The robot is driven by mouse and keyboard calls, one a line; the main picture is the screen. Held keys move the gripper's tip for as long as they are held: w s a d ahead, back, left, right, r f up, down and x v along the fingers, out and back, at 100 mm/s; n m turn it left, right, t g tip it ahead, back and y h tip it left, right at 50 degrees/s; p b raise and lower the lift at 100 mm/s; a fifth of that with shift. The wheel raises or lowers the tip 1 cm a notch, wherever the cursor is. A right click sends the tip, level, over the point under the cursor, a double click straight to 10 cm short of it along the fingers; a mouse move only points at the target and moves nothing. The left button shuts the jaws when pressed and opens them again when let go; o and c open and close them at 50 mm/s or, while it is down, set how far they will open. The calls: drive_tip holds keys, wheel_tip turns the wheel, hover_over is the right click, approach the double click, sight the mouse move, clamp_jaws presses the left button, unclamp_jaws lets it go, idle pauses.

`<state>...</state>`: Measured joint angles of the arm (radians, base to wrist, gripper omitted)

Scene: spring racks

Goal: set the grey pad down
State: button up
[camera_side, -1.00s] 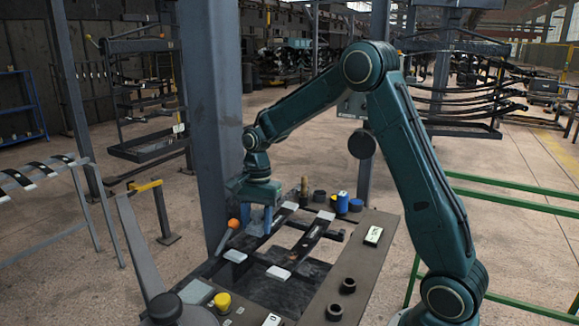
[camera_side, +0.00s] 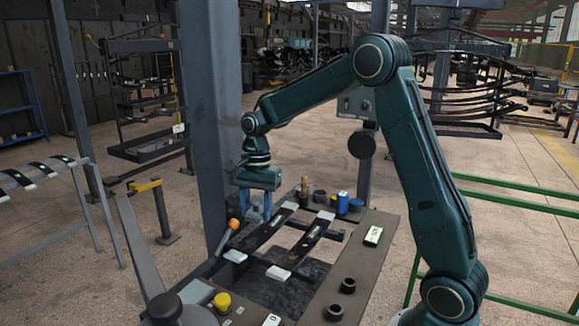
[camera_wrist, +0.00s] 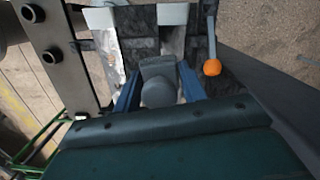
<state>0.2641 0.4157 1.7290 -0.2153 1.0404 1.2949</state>
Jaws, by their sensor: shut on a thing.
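My gripper (camera_side: 254,212) hangs over the far left part of the work table, with its blue fingers pointing down. In the wrist view my gripper (camera_wrist: 158,74) has its two blue fingers around a grey piece, which I take as the grey pad (camera_wrist: 157,67). The pad cannot be made out between the fingers in the side view. Below are two dark spring strips (camera_side: 303,240) with pale end pads (camera_side: 278,272), (camera_side: 236,256). Pale pads also show at the top of the wrist view (camera_wrist: 172,13). The fingertips look above the table; the exact gap is unclear.
An orange-tipped lever (camera_side: 233,224) stands close to my gripper and shows in the wrist view (camera_wrist: 212,67). A grey post (camera_side: 213,120) rises just behind. A blue can (camera_side: 342,203) and dark cups stand at the back. A yellow button (camera_side: 222,301) is at the front left.

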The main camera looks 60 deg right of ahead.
drive_tip(key=s+d+r, duration=0.6)
drive_tip(key=s+d, duration=0.2)
drive_tip(key=s, duration=0.3)
wheel_tip(320, 180, up, 3)
drive_tip(key=m, duration=0.1)
hover_over(362, 262)
wheel_tip(362, 262, down, 16)
drive_tip(key=shift+w+d+r, duration=0.1)
drive_tip(key=shift+d, duration=0.05)
drive_tip(key=shift+f, duration=1.95)
drive_tip(key=shift+f, duration=0.1)
drive_tip(key=o, duration=1)
